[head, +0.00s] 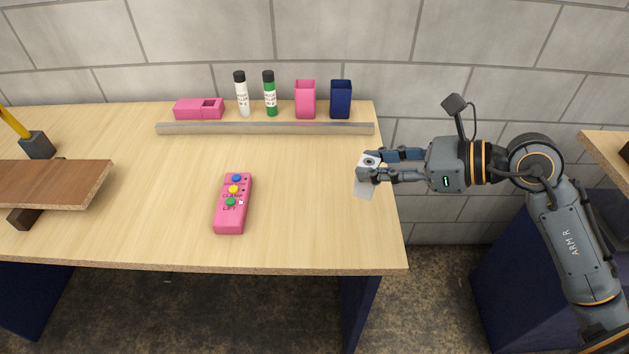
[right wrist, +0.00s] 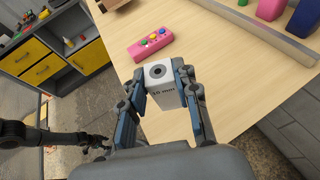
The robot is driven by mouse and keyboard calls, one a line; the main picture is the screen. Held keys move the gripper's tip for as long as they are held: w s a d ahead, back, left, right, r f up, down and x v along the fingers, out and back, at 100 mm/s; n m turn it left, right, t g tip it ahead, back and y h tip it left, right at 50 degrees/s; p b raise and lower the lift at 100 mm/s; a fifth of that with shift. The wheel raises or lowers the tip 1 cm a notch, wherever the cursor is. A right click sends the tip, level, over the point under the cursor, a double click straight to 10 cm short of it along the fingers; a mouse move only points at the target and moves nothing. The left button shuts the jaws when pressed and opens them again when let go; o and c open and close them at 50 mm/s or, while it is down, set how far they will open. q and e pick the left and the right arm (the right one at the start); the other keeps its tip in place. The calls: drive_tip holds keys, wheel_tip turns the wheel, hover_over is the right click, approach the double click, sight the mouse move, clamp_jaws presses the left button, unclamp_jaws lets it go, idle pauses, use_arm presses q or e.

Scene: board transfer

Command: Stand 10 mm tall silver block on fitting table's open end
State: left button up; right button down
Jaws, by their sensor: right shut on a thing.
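The silver block (head: 369,160) has a round dark hole in its top. It is between the fingers of my right gripper (head: 366,167), which is shut on it at the right end of the fitting table (head: 310,220). In the right wrist view the block (right wrist: 166,96) is upright, with a dark "mm" label on its side; the number is too small to read surely. A pale grey patch (head: 363,190) shows just below the block; whether the block touches the table I cannot tell. My left gripper (right wrist: 97,141) is small and dark in the right wrist view.
A pink remote (head: 233,203) with coloured buttons lies mid-table. A metal rail (head: 265,128) runs along the back, with glue bottles, pink and blue cups and a pink box (head: 198,109) behind it. A brown board (head: 50,184) is at the left. The table between remote and block is clear.

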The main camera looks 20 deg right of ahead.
drive_tip(key=w+a+f+p, duration=0.1)
drive_tip(key=w+a+f, duration=0.1)
drive_tip(key=f, duration=0.1)
drive_tip(key=w+a+f+p, duration=0.1)
drive_tip(key=w+a+f, duration=0.1)
drive_tip(key=f, duration=0.2)
drive_tip(key=w+a+f+p, duration=0.1)
drive_tip(key=w+a+f, duration=0.1)
drive_tip(key=w+f, duration=0.1)
drive_tip(key=shift+a+f, duration=0.15)
drive_tip(key=shift+f, duration=0.3)
use_arm(q)
drive_tip(key=r, duration=0.1)
drive_tip(key=w+r, duration=0.1)
drive_tip(key=r, duration=0.1)
drive_tip(key=shift+w+a+r, duration=0.25)
drive_tip(key=shift+a+r, duration=0.05)
use_arm(e)
drive_tip(key=shift+f, duration=0.2)
drive_tip(key=c, duration=1)
unclamp_jaws()
use_arm(q)
drive_tip(key=shift+w+f, duration=0.1)
drive_tip(key=shift+w, duration=0.05)
